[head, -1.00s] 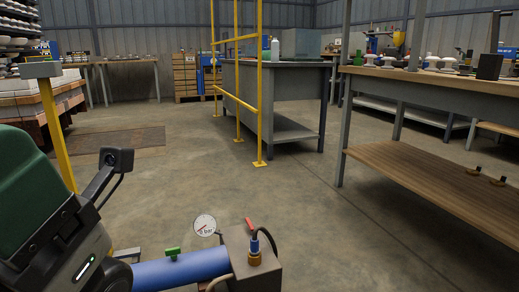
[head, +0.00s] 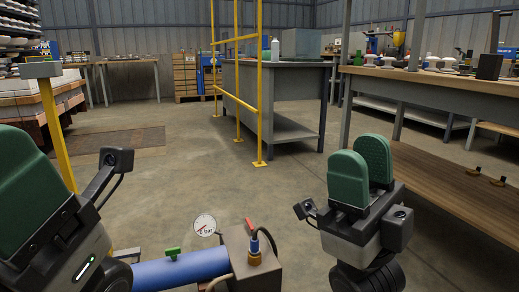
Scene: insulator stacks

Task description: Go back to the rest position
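My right gripper (head: 361,160) stands at the lower right, its green fingers pointing up. The fingers are a little apart, with the ridged inner face of one showing and nothing between them. My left gripper (head: 32,190) is at the lower left edge. Only one green finger of it shows, so its opening is hidden.
A blue pipe (head: 182,269) with a pressure gauge (head: 205,225) lies low in front. A yellow railing (head: 259,95) stands by a grey workbench (head: 290,75). At right, a bench (head: 455,88) has a wooden lower shelf (head: 440,182). The middle floor is clear.

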